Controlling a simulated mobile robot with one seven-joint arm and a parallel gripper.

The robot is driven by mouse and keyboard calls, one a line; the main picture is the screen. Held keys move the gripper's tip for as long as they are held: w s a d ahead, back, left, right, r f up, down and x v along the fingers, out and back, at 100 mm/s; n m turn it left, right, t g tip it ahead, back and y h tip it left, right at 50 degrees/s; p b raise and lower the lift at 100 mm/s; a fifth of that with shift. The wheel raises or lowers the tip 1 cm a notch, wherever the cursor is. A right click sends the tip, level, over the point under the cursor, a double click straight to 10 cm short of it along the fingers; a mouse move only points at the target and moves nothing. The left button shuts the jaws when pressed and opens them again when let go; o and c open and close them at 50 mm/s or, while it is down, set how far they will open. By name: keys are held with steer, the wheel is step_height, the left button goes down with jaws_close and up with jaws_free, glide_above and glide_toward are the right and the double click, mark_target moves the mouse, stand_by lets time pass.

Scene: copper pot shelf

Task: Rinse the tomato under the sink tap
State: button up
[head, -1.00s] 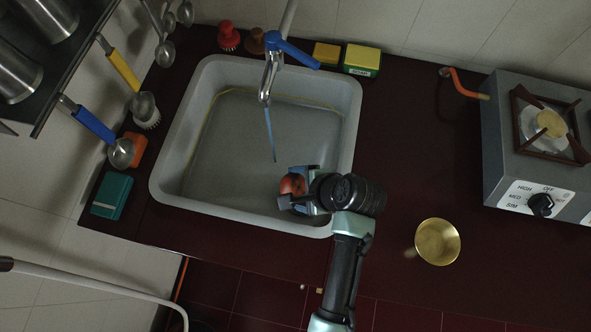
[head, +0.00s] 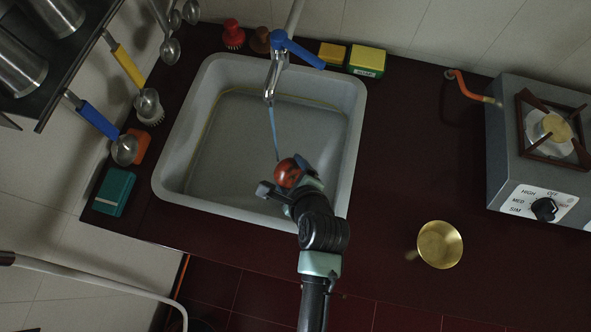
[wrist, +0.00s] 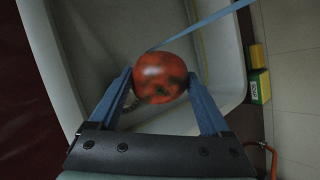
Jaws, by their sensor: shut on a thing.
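The red tomato (head: 287,173) has dark patches on its skin and is held over the grey sink basin (head: 205,155). My gripper (head: 289,184) is shut on it. In the wrist view the tomato (wrist: 160,77) sits between the two blue fingers of my gripper (wrist: 160,88). The tap (head: 270,80) has a blue lever, and a thin blue water stream (head: 274,132) runs down from it. The stream's lower end meets the tomato's upper edge in the head view. In the wrist view the stream (wrist: 205,22) also reaches the tomato's top.
A brass pot (head: 439,245) stands on the dark counter (head: 410,150) to the right. A grey stove (head: 510,150) is at far right. Sponges (head: 367,60) and brushes (head: 233,35) line the back. Ladles (head: 124,150) hang at left. The counter between sink and stove is mostly clear.

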steer(key=w+a+f+b, duration=0.2)
steer(key=w+a+b, duration=0.1)
steer(key=w, duration=0.7)
steer(key=shift+a+b, duration=0.4)
steer(key=shift+b, duration=0.2)
steer(key=shift+d, duration=0.15)
steer(key=shift+w+d, duration=0.15)
steer(key=shift+d, duration=0.3)
steer(key=shift+a+p, duration=0.2)
steer(key=shift+p, duration=0.2)
steer(key=shift+s+a, duration=0.25)
steer(key=shift+a, duration=0.15)
